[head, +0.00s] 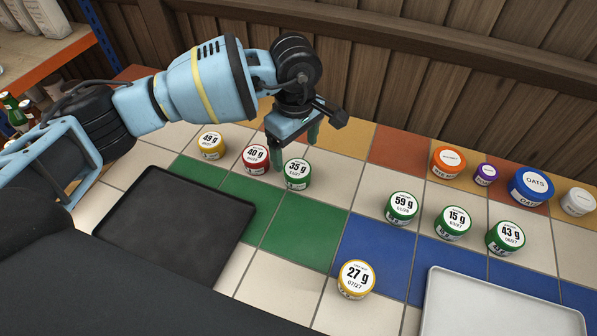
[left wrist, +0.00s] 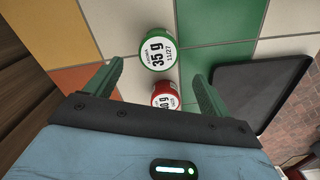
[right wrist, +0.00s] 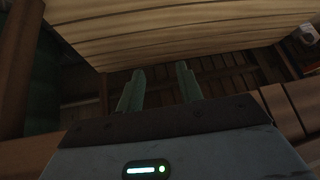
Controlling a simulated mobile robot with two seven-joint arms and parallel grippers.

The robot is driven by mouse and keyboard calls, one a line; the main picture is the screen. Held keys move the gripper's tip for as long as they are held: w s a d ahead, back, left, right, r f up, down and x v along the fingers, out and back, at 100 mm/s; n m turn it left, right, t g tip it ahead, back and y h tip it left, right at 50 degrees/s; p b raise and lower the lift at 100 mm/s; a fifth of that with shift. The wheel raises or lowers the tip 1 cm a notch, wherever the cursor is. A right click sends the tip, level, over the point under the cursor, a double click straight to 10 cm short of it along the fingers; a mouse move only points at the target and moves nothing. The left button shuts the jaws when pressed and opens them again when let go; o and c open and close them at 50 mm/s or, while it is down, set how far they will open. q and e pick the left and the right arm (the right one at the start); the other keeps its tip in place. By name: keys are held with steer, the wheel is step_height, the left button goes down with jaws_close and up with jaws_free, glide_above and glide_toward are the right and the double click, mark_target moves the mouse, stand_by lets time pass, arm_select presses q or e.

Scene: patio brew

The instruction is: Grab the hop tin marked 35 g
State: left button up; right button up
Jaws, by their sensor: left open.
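The hop tin marked 35 g (head: 297,175) has a green band and a white lid and stands on the tiled counter. It also shows in the left wrist view (left wrist: 157,54), upper middle, just beyond the fingertips and between their lines. My left gripper (head: 295,150) is open and empty, above and just behind the 35 g tin, not closed on it. The red 40 g tin (head: 256,158) stands close beside it and shows between the fingers in the left wrist view (left wrist: 165,97). My right gripper (right wrist: 160,80) has its fingers apart with nothing between them, facing wooden boards.
A yellow 49 g tin (head: 211,146) stands farther left. Green tins of 59 g (head: 401,208), 15 g (head: 453,223) and 43 g (head: 505,238) stand right; a yellow 27 g tin (head: 356,279) is in front. A black tray (head: 175,225) and white tray (head: 500,305) lie near the front.

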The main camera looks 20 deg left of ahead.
mark_target(297, 168)
arm_select(q)
steer(key=shift+w+d+f, duration=0.1)
steer(key=shift+f, duration=1.9)
steer(key=shift+d+f, duration=0.1)
steer(key=shift+f, duration=1.85)
steer(key=shift+c, duration=0.2)
steer(key=c, duration=1)
